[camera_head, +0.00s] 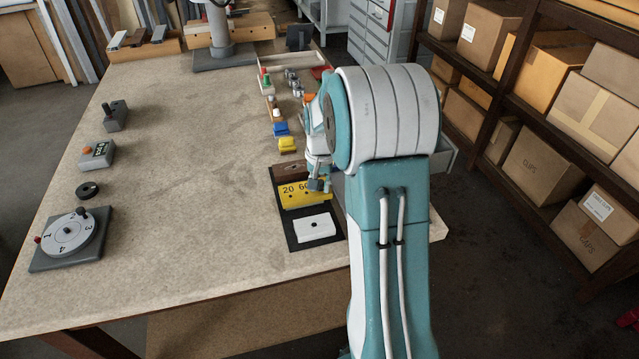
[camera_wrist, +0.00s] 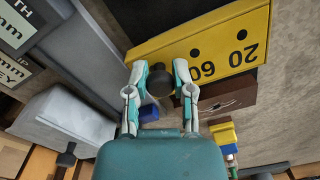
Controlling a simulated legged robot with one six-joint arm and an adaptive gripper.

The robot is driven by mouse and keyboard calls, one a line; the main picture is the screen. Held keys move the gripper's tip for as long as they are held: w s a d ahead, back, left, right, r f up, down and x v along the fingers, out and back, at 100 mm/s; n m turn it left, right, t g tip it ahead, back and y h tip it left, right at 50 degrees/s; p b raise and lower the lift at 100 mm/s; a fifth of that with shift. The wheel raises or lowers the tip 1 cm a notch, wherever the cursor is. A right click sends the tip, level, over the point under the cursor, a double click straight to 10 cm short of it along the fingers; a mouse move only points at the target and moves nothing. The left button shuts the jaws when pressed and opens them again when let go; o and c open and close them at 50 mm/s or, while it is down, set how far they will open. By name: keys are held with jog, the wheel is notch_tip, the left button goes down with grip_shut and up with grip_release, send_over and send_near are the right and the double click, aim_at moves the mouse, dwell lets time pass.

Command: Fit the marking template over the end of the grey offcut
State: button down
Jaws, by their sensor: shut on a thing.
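The marking template is a yellow plate (camera_head: 299,195) marked 20 and 60, on a dark mat. It also shows upside down in the wrist view (camera_wrist: 205,48), with dark round holes. My gripper (camera_head: 320,184) is at its right end. In the wrist view my gripper (camera_wrist: 159,72) is shut, with a dark round knob between its fingers at the template's edge. A long grey bar (camera_wrist: 85,60) runs on the left of the wrist view. I cannot tell whether it is the grey offcut. My arm hides the area right of the template in the head view.
A brown block (camera_wrist: 238,94) stands beside the template. Blue (camera_head: 281,129) and yellow (camera_head: 287,145) blocks lie beyond. A turntable (camera_head: 70,236) stands far left. The middle of the table is clear.

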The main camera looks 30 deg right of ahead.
jog(key=shift+f, duration=0.45)
dwell(0.3)
jog(key=shift+c, duration=2)
grip_release()
notch_tip(320, 180, up, 10)
jog(key=shift+d+r, duration=0.1)
jog(key=shift+r, duration=0.15)
jog(key=s+a+r+n+t, duration=0.2)
jog(key=s+a+r+n, duration=0.2)
jog(key=s+a+r, duration=0.6)
jog(key=s+a+f+n+t, duration=0.1)
jog(key=s+a+n, duration=0.1)
jog(key=s+a, duration=0.2)
jog(key=s+a+f+n+t, duration=0.1)
jog(key=s+a, duration=0.3)
jog(key=s, duration=0.5)
jog(key=shift+a+f+n+t, duration=0.2)
jog(key=shift+n+t, duration=0.2)
jog(key=shift+t, duration=0.3)
